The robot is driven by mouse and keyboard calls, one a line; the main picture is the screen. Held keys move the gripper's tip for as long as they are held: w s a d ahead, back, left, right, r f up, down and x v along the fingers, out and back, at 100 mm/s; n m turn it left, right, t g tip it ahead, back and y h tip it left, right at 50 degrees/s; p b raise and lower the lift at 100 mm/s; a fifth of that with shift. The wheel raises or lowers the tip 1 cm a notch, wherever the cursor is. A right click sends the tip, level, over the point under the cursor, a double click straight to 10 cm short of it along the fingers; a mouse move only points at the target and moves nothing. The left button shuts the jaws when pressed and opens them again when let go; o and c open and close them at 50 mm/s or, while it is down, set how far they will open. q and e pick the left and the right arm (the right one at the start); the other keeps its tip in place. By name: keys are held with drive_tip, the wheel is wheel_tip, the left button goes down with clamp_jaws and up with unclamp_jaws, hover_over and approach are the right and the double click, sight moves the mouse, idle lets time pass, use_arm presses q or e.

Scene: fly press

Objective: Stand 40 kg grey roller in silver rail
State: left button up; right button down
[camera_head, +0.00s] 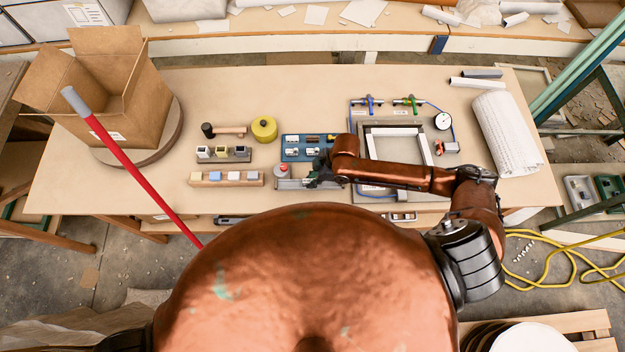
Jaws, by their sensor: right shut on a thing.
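My right gripper (314,179) is low over the front middle of the table, at the right end of a silver rail (291,185). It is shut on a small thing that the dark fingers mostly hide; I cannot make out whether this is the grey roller. A small pale piece with a red mark (281,169) stands at the left part of the silver rail. Behind the gripper is a blue tray (288,154) with several small grey and white pieces. I cannot read any weights. My left gripper is not in view.
A wooden rail (226,180) with several blocks and a dark rack (224,156) with several pieces stand left of the silver rail. A yellow roll (264,129) and a mallet (224,131) lie behind. A grey frame (364,142) is at right, under my arm. An open box (106,95) stands far left.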

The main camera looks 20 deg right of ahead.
drive_tip(key=shift+s+f, duration=0.3)
drive_tip(key=shift+f, duration=0.2)
drive_tip(key=c, duration=2.1)
unclamp_jaws()
drive_tip(key=o, duration=0.3)
drive_tip(key=shift+w+f, duration=0.1)
drive_tip(key=shift+f, duration=0.05)
drive_tip(key=shift+o, duration=0.2)
drive_tip(key=shift+d, duration=0.15)
drive_tip(key=shift+o, duration=1.6)
drive_tip(key=shift+w, duration=0.1)
drive_tip(key=shift+w+r, duration=0.1)
drive_tip(key=shift+r, duration=0.25)
